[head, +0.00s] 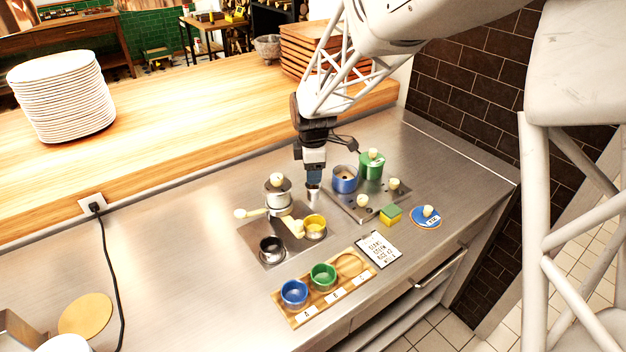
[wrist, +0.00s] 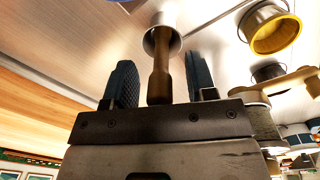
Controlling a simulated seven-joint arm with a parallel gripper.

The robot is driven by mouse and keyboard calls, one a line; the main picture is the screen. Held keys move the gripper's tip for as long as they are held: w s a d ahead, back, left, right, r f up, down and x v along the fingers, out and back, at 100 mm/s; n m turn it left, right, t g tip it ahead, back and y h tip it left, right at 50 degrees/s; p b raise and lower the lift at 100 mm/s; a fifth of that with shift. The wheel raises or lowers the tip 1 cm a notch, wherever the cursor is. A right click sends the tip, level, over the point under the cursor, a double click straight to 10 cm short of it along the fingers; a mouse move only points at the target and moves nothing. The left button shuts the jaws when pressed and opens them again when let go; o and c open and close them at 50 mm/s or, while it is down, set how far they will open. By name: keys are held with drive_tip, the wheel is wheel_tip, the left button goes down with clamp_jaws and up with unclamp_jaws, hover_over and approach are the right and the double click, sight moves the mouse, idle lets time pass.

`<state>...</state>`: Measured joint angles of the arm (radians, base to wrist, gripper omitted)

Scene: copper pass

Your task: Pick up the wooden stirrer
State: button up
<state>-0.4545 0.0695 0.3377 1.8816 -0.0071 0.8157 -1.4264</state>
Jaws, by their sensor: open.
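The wooden stirrer (wrist: 160,80) stands in a small metal cup (wrist: 158,22), its brown handle pointing towards my palm in the wrist view. My gripper (wrist: 161,64) is open, with one dark finger on each side of the handle and a visible gap on both sides. In the head view my gripper (head: 314,179) points down just above the metal cup (head: 313,194). The stirrer is hidden behind the fingers there.
A blue pot (head: 345,181) and a green lidded canister (head: 371,164) stand close on the right. A metal device with cream handles (head: 278,188) and a yellow cup (head: 314,225) stand in front-left. A wooden tray (head: 352,265) lies nearer.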

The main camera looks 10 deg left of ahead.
drive_tip(key=shift+c, duration=0.4)
clamp_jaws()
drive_tip(key=shift+r, duration=0.15)
wheel_tip(320, 180, up, 10)
drive_tip(key=shift+f, duration=0.1)
idle(0.6)
idle(0.5)
drive_tip(key=w+d+r, duration=0.1)
drive_tip(key=w+d, duration=0.3)
drive_tip(key=d, duration=0.4)
drive_tip(key=shift+d, duration=0.15)
drive_tip(key=shift+r, duration=0.1)
